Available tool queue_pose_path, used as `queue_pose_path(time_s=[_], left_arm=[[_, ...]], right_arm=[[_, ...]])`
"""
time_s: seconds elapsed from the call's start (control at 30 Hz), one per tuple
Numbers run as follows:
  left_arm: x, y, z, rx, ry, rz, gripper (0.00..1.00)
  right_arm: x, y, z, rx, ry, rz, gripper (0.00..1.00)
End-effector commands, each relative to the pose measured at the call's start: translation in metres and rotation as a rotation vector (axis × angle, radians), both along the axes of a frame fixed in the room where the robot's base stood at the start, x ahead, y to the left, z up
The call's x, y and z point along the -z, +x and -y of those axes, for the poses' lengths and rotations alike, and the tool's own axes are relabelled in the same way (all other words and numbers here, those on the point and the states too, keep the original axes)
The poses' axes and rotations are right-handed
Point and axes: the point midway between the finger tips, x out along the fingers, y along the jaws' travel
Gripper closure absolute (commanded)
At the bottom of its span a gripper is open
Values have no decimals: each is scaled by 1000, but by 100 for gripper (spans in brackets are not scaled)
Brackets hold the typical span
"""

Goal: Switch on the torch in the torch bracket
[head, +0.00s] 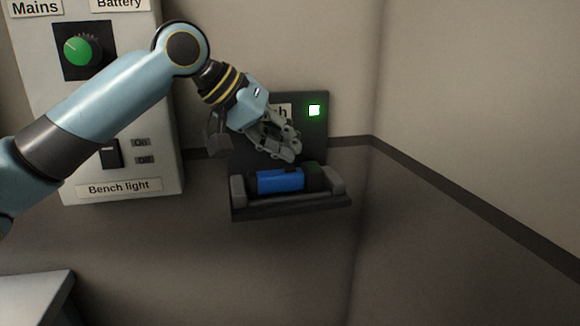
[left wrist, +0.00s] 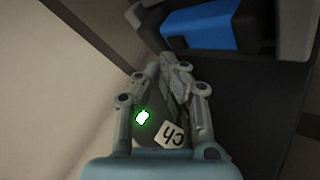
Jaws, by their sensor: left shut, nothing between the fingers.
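The torch (head: 281,181) has a blue body and a dark head. It lies on its side in the dark torch bracket (head: 290,210), between grey end supports. A square lamp (head: 314,110) on the bracket's back plate glows green; the arm partly hides the label beside it. My left gripper (head: 290,157) is shut and empty, just above the torch. In the left wrist view, the closed fingers (left wrist: 172,62) are in front of the back plate, and the blue torch (left wrist: 205,27) shows at the top, apart from them. My right gripper is not in view.
A pale panel (head: 150,165) on the left carries a green knob (head: 77,51) and a rocker switch (head: 110,153) above a "Bench light" label. A wall stands behind the bracket. The dark surface to the right and front is clear.

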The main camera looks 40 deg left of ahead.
Motion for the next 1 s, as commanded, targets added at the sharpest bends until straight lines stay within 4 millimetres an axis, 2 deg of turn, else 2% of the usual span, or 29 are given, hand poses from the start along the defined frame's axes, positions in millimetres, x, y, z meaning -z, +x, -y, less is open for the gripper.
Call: queue_pose_path(time_s=[1.0], left_arm=[[9,0,0,0,0,0,100]], right_arm=[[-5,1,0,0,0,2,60]])
